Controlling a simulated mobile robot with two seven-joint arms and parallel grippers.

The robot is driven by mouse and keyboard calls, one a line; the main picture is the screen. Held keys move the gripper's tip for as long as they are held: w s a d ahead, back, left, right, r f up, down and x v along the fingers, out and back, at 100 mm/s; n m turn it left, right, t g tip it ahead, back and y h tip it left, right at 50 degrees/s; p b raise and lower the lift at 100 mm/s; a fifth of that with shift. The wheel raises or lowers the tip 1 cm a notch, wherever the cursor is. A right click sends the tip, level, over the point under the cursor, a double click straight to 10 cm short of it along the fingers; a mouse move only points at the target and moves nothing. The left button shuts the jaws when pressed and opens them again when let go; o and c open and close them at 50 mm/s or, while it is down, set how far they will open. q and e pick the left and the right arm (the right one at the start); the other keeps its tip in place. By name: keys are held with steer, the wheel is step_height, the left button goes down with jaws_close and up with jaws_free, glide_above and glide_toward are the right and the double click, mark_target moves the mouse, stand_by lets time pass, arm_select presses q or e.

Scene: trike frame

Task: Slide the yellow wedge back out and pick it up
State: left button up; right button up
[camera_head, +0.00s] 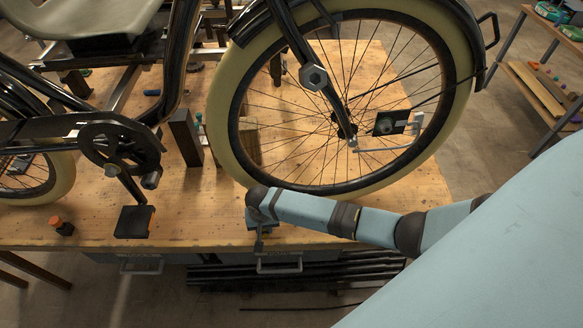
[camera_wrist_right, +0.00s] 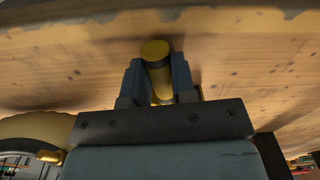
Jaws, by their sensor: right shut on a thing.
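My right gripper (camera_head: 262,222) is low at the front edge of the wooden table, just below the front wheel's tyre in the head view. In the right wrist view the same gripper (camera_wrist_right: 158,78) has its two fingers on either side of a yellow piece, the yellow wedge (camera_wrist_right: 156,72) by its colour. It shows a round yellow end and a dark band, and its full shape is hidden between the fingers. The head view does not show it, as my arm covers that spot. I cannot tell whether it touches the table. My left gripper is not in view.
The trike's front wheel (camera_head: 228,100), with a cream tyre, stands just behind my right gripper. An orange-topped item (camera_head: 62,227) sits near the table's (camera_head: 200,222) front edge. A dark upright block (camera_head: 186,137) stands left of the wheel.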

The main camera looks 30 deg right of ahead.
mark_target(252, 233)
steer(key=shift+w+a, duration=0.25)
steer(key=shift+a, duration=0.35)
steer(key=shift+w+a, duration=0.3)
steer(key=shift+a, duration=0.3)
steer(key=shift+w+a, duration=0.25)
steer(key=shift+a, duration=0.35)
steer(key=o, duration=0.9)
step_height(252, 233, up, 14)
steer(key=shift+b, duration=0.35)
steer(key=shift+f, duration=0.1)
